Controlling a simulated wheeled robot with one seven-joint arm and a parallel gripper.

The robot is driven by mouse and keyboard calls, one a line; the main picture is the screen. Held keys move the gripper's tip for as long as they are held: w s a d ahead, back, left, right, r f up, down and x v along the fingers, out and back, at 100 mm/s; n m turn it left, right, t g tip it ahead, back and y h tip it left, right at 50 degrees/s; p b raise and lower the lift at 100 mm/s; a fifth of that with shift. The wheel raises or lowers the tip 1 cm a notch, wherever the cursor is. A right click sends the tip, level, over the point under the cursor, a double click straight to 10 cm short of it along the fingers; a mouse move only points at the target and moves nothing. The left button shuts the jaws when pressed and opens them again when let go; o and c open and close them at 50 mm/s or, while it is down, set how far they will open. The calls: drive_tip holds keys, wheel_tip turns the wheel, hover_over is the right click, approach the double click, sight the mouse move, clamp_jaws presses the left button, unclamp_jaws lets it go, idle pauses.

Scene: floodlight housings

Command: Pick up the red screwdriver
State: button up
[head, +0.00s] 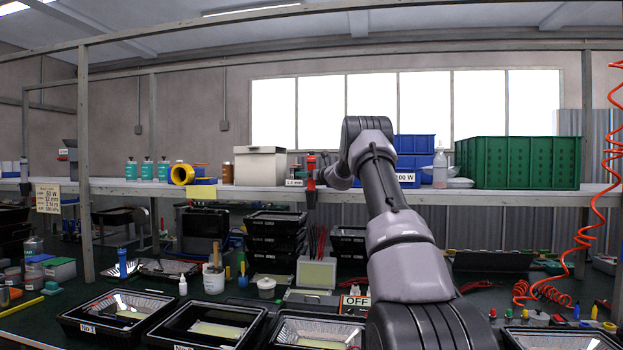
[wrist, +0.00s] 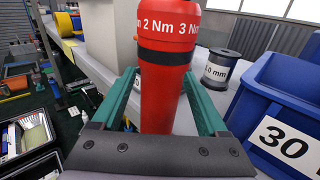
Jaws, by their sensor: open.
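The red screwdriver (wrist: 163,100), a thick red handle with a black band and the print "2 Nm 3 Nm", stands upright in the middle of the wrist view. It also shows in the head view (head: 311,162), small, at the shelf's front edge. My gripper (wrist: 160,76) is open, with one green finger on each side of the handle. I cannot tell whether either finger touches it. In the head view my gripper (head: 313,176) is small and partly merges with the screwdriver. The screwdriver's lower end is hidden behind the gripper's dark body.
A beige box (head: 260,166) stands left of the screwdriver on the shelf (head: 240,191). A wire spool (wrist: 220,68) and a blue bin marked 30 (wrist: 285,115) are close on the right. A green crate (head: 517,160) is farther right. Black housings (head: 118,316) fill the bench below.

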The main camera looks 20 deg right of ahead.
clamp_jaws()
drive_tip(key=shift+r, duration=0.1)
